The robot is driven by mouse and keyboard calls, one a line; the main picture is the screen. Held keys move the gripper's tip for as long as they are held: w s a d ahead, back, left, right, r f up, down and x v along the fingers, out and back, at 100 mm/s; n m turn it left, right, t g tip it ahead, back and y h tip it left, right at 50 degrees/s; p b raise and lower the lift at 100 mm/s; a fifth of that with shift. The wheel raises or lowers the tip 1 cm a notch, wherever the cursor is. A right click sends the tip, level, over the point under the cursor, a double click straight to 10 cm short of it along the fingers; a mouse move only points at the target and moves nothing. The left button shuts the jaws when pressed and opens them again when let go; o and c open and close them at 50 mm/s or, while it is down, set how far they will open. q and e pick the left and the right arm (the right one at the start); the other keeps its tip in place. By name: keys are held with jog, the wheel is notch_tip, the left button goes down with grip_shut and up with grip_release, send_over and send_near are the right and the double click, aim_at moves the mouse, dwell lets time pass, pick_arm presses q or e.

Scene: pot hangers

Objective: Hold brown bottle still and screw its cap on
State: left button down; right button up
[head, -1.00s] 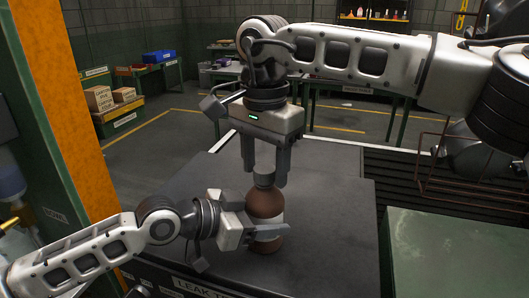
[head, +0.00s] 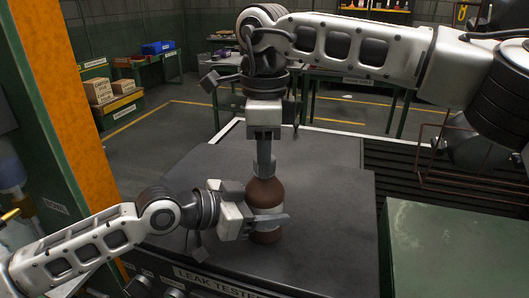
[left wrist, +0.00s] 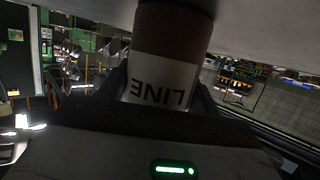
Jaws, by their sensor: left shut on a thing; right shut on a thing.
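The brown bottle (head: 264,192) stands upright on the dark bench top, with a white label around its middle. My left gripper (head: 266,219) is shut on the bottle's body from the left, at the label. The left wrist view shows the bottle (left wrist: 172,45) between its fingers and the label's letters "LINE" upside down. My right gripper (head: 265,168) points straight down over the bottle's neck, seen edge-on. It is shut on the cap at the bottle's top. Its finger hides most of the cap, so I cannot tell how far down the cap sits.
The dark bench top (head: 325,205) around the bottle is clear. A green box-like surface (head: 455,250) stands at the right, and an orange and green post (head: 65,110) rises at the left. Shelves with cartons (head: 100,90) and tables are farther back.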

jog(key=m, duration=1.1)
jog(key=o, duration=1.1)
jog(key=shift+r, duration=2.25)
jog(key=shift+c, duration=0.4)
